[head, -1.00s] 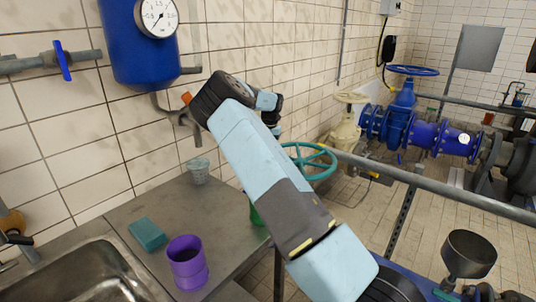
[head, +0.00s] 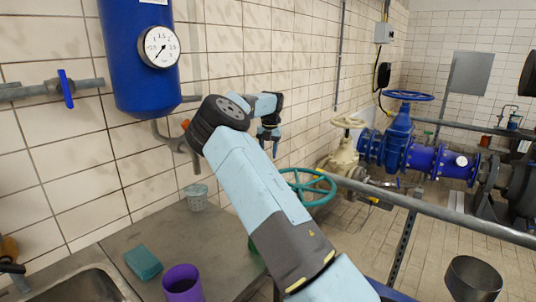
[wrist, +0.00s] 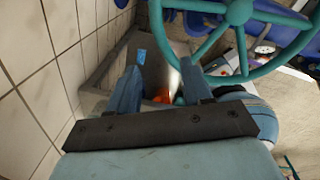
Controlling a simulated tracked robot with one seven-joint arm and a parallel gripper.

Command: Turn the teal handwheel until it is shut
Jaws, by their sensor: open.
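The teal handwheel (head: 333,190) is right of my forearm in the head view, and my arm hides part of its left side. In the wrist view its hub and spokes (wrist: 238,12) fill the upper right. My gripper (head: 275,148) is above and left of the wheel in the head view, with its fingers pointing down. In the wrist view my gripper (wrist: 162,75) is open, its fingers well apart with no object held between them. The wheel's rim passes close to the right finger; I cannot tell whether they touch.
A tiled wall (head: 70,190) runs along the left. A counter (head: 165,235) carries a teal sponge (head: 143,263), a purple cup (head: 183,284) and a small basket (head: 195,196). A grey rail (head: 440,216) crosses at right, before blue pipework (head: 425,160) and a cream valve (head: 343,155).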

